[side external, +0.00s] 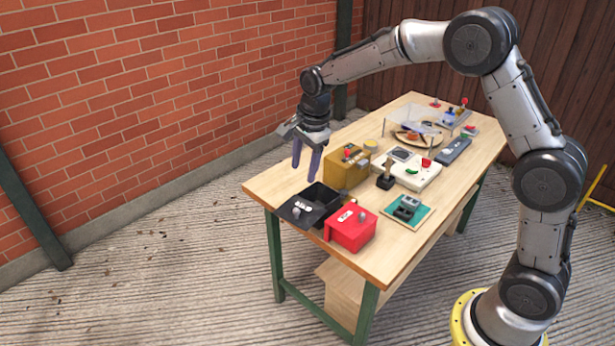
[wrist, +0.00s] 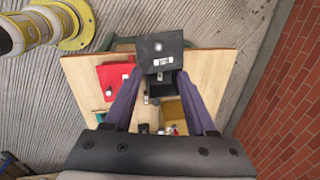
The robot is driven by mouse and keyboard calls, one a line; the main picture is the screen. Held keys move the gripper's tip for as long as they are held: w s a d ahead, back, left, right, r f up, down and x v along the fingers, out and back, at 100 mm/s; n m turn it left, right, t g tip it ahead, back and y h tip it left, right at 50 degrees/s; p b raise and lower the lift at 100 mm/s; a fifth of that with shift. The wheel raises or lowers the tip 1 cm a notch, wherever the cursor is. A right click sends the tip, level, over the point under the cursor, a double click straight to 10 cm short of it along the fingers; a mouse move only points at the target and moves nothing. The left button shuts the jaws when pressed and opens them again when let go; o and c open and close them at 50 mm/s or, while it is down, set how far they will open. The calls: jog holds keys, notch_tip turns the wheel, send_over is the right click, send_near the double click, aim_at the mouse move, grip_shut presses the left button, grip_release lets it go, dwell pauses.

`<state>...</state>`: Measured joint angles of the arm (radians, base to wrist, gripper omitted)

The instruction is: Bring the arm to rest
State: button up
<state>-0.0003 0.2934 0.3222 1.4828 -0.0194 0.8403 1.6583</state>
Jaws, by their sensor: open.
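My gripper (side external: 307,160) hangs from the arm with its purple fingers pointing down. It is open, with nothing between the fingers, and sits above the table's left end, over the back of the black box (side external: 318,202). In the wrist view the gripper (wrist: 165,100) has its two fingers spread wide on either side of the black box (wrist: 165,84). The black box stands with its dark lid (side external: 296,212) swung open toward the table edge. The arm reaches over the table from its base at the right.
The wooden table (side external: 376,266) carries a red box (side external: 350,229), an ochre box (side external: 345,172), a white panel (side external: 414,174), a joystick (side external: 386,176), a green pad (side external: 408,214) and a clear case (side external: 415,125). A brick wall (side external: 150,80) stands behind. Air above the table is free.

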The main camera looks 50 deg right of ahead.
jog(key=s+r+n+t, duration=0.3)
jog(key=s+r, duration=1.1)
jog(key=r, duration=0.3)
jog(key=s+f+n, duration=0.3)
jog(key=s+n, duration=0.5)
jog(key=s, duration=0.1)
jog(key=s+f+n, duration=0.4)
jog(key=s+n, duration=0.3)
jog(key=s, duration=0.3)
jog(key=shift+a+n, duration=0.15)
jog(key=shift+n, duration=0.25)
